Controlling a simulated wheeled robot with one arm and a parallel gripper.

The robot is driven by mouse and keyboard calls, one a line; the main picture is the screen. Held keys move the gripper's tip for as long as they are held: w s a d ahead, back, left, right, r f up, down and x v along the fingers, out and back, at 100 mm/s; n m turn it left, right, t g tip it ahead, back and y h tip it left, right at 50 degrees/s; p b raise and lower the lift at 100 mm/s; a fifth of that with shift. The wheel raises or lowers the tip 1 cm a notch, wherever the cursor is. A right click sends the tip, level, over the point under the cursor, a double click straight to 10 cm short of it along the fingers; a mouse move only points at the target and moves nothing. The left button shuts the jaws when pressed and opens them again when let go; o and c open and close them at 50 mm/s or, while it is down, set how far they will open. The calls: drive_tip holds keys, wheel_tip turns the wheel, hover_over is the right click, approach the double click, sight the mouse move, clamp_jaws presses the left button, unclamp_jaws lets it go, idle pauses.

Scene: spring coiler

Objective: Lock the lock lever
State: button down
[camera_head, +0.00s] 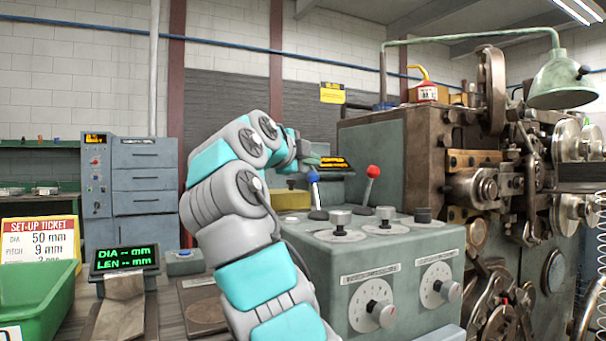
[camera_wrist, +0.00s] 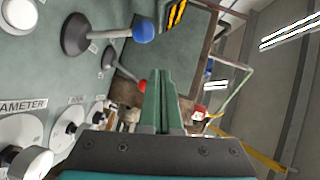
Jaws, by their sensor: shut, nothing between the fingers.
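Two levers stand on the grey-green control box (camera_head: 365,257): one with a blue knob (camera_head: 313,177) and one with a red knob (camera_head: 373,171). Their labels are too small to read, so I cannot tell which is the lock lever. Both levers lean slightly in the head view. My gripper (camera_head: 312,161) is shut and empty, just above and behind the blue knob in the picture. In the wrist view, my gripper's fingers (camera_wrist: 165,100) are pressed together. The blue knob (camera_wrist: 143,31) is up and left of them, and the red knob (camera_wrist: 142,86) shows just left of them, apparently farther off.
Several dials sit on the box's front and top, including a front dial (camera_head: 375,314). The large coiling machine (camera_head: 490,185) fills the right side. A green bin (camera_head: 38,300) and a display (camera_head: 124,258) are at left. A yellow-black striped plate (camera_head: 337,163) lies behind the levers.

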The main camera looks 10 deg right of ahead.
drive_tip(key=r+v, duration=0.1)
drive_tip(key=v, duration=0.8)
drive_tip(key=shift+a+r, duration=0.25)
drive_tip(key=shift+r, duration=0.15)
drive_tip(key=shift+w, duration=0.1)
